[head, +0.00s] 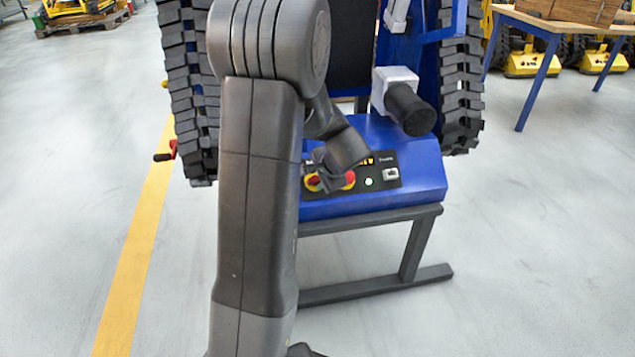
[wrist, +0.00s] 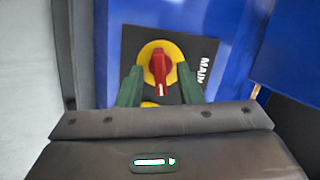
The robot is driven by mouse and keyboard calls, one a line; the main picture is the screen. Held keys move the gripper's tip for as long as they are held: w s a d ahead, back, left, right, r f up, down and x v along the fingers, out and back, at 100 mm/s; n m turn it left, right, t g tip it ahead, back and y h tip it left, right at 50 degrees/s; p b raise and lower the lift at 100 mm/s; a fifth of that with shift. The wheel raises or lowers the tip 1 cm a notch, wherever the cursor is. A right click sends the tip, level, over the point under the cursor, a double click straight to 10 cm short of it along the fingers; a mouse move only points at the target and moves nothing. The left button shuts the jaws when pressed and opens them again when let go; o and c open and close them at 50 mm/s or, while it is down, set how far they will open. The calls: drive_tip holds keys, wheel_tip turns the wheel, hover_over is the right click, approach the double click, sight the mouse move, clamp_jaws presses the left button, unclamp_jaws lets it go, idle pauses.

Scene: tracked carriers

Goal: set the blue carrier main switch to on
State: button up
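The blue carrier (head: 420,165) stands on a dark grey stand, with a black control panel on its sloped front. The main switch is a red handle (wrist: 160,64) on a yellow disc (wrist: 146,52), beside the lettering "MAIN". The handle lies roughly parallel to that lettering. In the head view the switch (head: 312,184) is partly hidden by my gripper (head: 333,176). In the wrist view my gripper (wrist: 159,72) is open, with one green finger on each side of the handle. I cannot tell whether the fingers touch it.
A second red and yellow control (head: 349,180) sits close right of the switch. A black cylinder (head: 410,108) juts out above the panel. Black tracks (head: 462,90) flank the carrier.

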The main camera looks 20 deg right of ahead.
drive_tip(key=shift+w+f, duration=0.35)
drive_tip(key=shift+f, duration=0.1)
clamp_jaws()
drive_tip(key=shift+m+t, duration=0.3)
drive_tip(key=shift+m, duration=1.1)
unclamp_jaws()
drive_tip(key=shift+s+r, duration=0.1)
